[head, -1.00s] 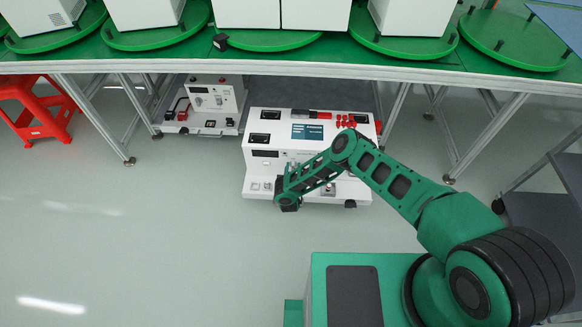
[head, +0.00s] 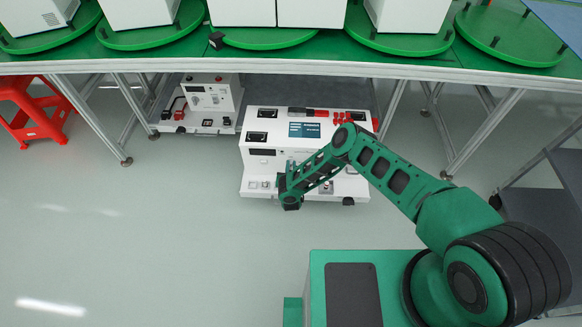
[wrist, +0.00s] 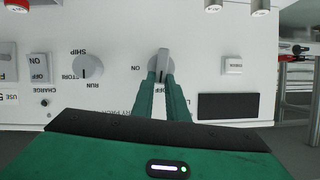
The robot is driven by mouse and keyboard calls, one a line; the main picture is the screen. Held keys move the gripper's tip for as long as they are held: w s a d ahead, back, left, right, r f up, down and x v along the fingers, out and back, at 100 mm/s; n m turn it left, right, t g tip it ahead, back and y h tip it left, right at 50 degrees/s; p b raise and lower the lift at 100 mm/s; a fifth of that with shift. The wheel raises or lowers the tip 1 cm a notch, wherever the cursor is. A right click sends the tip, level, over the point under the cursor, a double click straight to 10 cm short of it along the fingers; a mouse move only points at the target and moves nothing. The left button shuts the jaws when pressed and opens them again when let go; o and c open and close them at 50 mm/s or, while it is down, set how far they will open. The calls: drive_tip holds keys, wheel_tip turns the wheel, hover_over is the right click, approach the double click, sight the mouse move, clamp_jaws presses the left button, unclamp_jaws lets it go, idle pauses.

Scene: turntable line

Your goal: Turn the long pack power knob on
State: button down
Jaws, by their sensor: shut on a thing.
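The white pack unit (head: 265,185) stands on the floor in front of the table in the head view. In the wrist view its panel is upside down. A grey knob (wrist: 164,60) sits at the middle, with "ON" to its left and "OFF" just below it, partly covered by my fingers. The knob's grip runs nearly upright in the picture, toward the "OFF" side. My gripper (wrist: 163,78) is shut on the knob, one green finger on each side. In the head view my gripper (head: 290,201) is at the unit's front; the knob is hidden there.
In the wrist view another knob (wrist: 88,67), marked "RUN", "STORE" and "SHIP", is to the left, beside a rocker switch (wrist: 39,67). A small button (wrist: 233,65) is to the right. A second white unit (head: 200,102) stands under the table. Open floor lies left.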

drive_tip(key=d+f+m+y, duration=0.1)
drive_tip(key=m+y, duration=0.1)
drive_tip(key=m, duration=0.1)
drive_tip(key=m+t+y, duration=0.1)
drive_tip(key=m, duration=0.2)
drive_tip(key=d+f+m+t+y, duration=0.1)
drive_tip(key=m+y, duration=0.1)
drive_tip(key=m, duration=0.1)
drive_tip(key=shift+s+d+f+m+y, duration=0.25)
drive_tip(key=shift+d+f+m+y, duration=0.05)
drive_tip(key=shift+d, duration=0.15)
idle(0.6)
drive_tip(key=c, duration=1.7)
unclamp_jaws()
drive_tip(key=shift+c, duration=0.2)
drive_tip(key=shift+w, duration=0.1)
drive_tip(key=v, duration=1)
drive_tip(key=shift+s, duration=0.4)
drive_tip(key=shift+f, duration=0.1)
